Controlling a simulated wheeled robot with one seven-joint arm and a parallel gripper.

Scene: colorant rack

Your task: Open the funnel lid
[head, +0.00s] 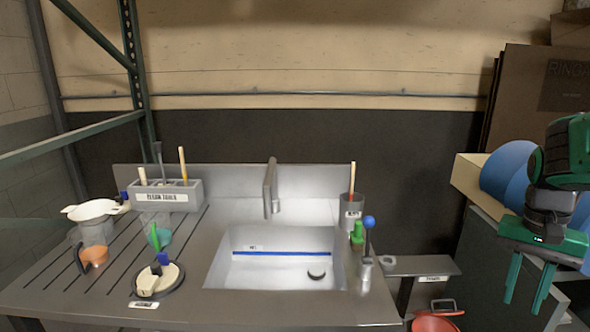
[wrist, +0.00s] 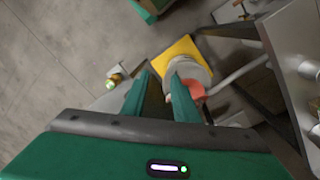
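A red round part with a dark loop handle (head: 436,322) shows at the bottom edge of the head view, right of the sink counter. It looks like the funnel with its lid, but it is cut off and I cannot tell if the lid is raised. In the wrist view, a red-orange piece (wrist: 194,90), likely the same part, shows beyond the fingers, partly hidden by one of them. My gripper (head: 524,306) hangs at the right of the head view, fingers down and apart, with nothing between them. It also shows in the wrist view (wrist: 158,84).
A metal sink (head: 280,275) fills the middle counter, with cups and tools around it. A small labelled shelf (head: 425,265) stands right of it. Blue round items (head: 508,165) stand near my arm. A grey cylinder on a yellow base (wrist: 182,48) shows in the wrist view.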

